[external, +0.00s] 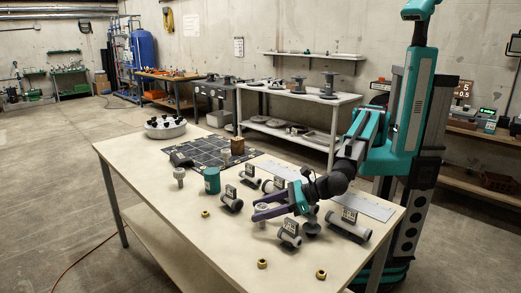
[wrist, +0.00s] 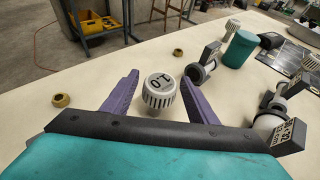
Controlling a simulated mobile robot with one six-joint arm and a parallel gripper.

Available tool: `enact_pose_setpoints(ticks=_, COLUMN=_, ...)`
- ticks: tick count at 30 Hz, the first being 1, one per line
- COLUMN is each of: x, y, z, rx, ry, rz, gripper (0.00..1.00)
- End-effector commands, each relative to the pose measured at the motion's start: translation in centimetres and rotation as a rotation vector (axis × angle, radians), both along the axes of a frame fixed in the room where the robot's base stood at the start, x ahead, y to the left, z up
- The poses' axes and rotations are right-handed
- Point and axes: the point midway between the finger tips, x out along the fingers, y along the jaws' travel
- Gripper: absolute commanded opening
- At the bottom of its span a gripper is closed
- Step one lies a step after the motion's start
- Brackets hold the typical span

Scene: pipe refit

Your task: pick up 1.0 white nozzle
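The white nozzle marked 1.0 (wrist: 160,90) stands on the table between my open fingers in the wrist view, with a visible gap to each finger. In the external view the nozzle (external: 261,213) shows as a small pale piece between the purple fingers. My gripper (external: 254,213) is open and low over the table, its two purple fingers pointing left in the external view. In the wrist view my gripper (wrist: 162,85) has one finger left and one right of the nozzle.
Brass nuts (external: 205,213) lie loose on the table (external: 190,232). Grey pipe pieces with labels (external: 289,232) stand close to my gripper. A teal cylinder (external: 212,181), another pale nozzle (external: 179,176) and a dark gridded mat (external: 215,153) lie farther back. The front left tabletop is clear.

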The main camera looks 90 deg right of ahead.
Motion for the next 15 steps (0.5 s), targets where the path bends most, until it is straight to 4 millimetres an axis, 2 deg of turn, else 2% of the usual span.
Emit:
enact_pose_setpoints(ticks=1, x=-0.01, y=0.00, z=0.01, rx=0.000, ry=0.000, rz=0.000, gripper=0.44)
enact_pose_setpoints(ticks=6, x=-0.01, y=0.00, z=0.01, rx=0.000, ry=0.000, rz=0.000, gripper=0.15)
enact_pose_setpoints(ticks=15, x=0.00, y=0.01, z=0.11, rx=0.000, ry=0.000, rz=0.000, gripper=0.15)
